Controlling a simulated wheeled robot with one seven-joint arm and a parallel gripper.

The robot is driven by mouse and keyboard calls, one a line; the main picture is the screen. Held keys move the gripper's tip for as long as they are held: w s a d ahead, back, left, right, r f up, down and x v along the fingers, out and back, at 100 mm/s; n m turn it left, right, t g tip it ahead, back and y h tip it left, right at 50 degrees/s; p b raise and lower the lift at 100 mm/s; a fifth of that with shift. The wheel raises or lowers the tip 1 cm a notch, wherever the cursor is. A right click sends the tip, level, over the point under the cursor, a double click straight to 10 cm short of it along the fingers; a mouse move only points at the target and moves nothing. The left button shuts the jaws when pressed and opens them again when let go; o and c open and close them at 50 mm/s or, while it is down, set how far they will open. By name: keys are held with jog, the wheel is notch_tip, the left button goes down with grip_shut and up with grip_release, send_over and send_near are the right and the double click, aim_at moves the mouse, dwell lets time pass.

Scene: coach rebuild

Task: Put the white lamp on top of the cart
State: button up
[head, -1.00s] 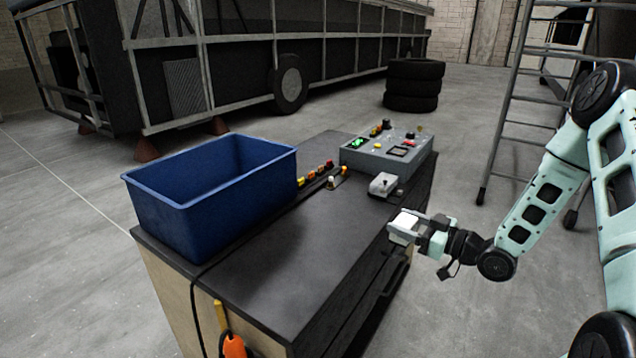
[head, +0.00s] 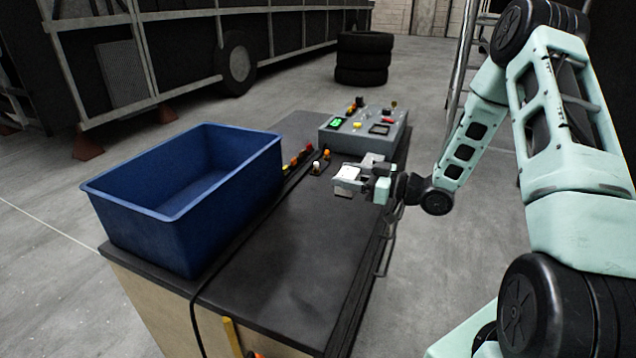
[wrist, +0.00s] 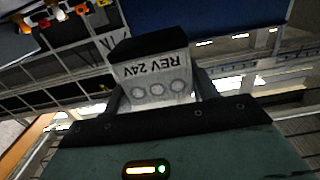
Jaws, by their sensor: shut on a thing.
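The white lamp (head: 347,176) is a small boxy block between the fingers of my gripper (head: 362,182). In the wrist view the lamp (wrist: 155,88) shows a pale face marked "REV 24V", upside down, with three round marks and a dark end. My gripper is shut on it. The cart (head: 272,262) has a black top and a pale wooden side. In the head view the lamp appears over the right part of the cart top. I cannot tell its exact height above the surface.
A blue bin (head: 190,235) fills the cart's left side. A grey control box (head: 362,132) stands at the far end, with a small pale block (head: 372,159) just behind my gripper. Small coloured lamps (head: 310,160) line up beside the bin. The cart's near right top is clear.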

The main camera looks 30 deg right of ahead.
notch_tip(320, 180, down, 8)
jog(key=shift+f+p, duration=0.1)
jog(key=shift+p, duration=0.25)
jog(key=shift+f, duration=0.1)
jog(key=o, duration=1)
jog(key=shift+o, duration=0.2)
jog(key=b+v, duration=0.2)
jog(key=v, duration=1)
jog(key=shift+b, duration=0.35)
